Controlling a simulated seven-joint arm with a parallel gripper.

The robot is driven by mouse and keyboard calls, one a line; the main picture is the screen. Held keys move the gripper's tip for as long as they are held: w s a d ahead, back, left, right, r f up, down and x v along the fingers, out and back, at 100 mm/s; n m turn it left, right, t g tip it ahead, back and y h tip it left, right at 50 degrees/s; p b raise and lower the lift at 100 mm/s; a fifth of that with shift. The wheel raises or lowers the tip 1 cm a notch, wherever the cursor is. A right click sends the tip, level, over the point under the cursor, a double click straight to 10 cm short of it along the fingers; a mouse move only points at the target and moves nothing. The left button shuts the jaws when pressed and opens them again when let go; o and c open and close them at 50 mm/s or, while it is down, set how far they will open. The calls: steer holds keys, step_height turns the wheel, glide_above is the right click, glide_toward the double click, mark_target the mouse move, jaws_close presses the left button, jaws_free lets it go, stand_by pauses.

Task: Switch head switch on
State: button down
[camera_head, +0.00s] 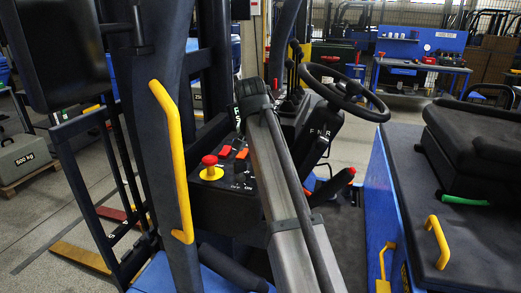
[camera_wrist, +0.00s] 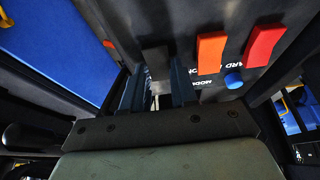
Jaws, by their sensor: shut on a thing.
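A black control panel (camera_head: 222,193) stands beside the steering wheel. The wrist view shows the orange switch (camera_wrist: 210,53), the red switch (camera_wrist: 264,44) and a blue knob (camera_wrist: 233,80) close up. My gripper (camera_wrist: 157,78) is at the panel, left of the orange switch, its fingers shut on a small black switch (camera_wrist: 155,56). The label of this switch is hidden. In the head view I cannot make out the fingertips behind my arm.
A steering wheel (camera_head: 343,92) and F N R lever panel are right of my arm. A yellow grab handle (camera_head: 175,150) on a dark pillar is left of the panel. A black seat (camera_head: 465,215) is at the right. A blue workbench (camera_head: 420,66) stands far behind.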

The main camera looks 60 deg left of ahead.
steer(key=shift+w+a+r+g+h, duration=0.1)
steer(key=shift+w+a+g+h, duration=0.25)
steer(key=shift+g+h, duration=0.25)
steer(key=shift+w+a+g+h, duration=0.1)
steer(key=shift+a+g+h, duration=0.05)
steer(key=shift+g+h, duration=0.85)
steer(key=c, duration=0.9)
jaws_free()
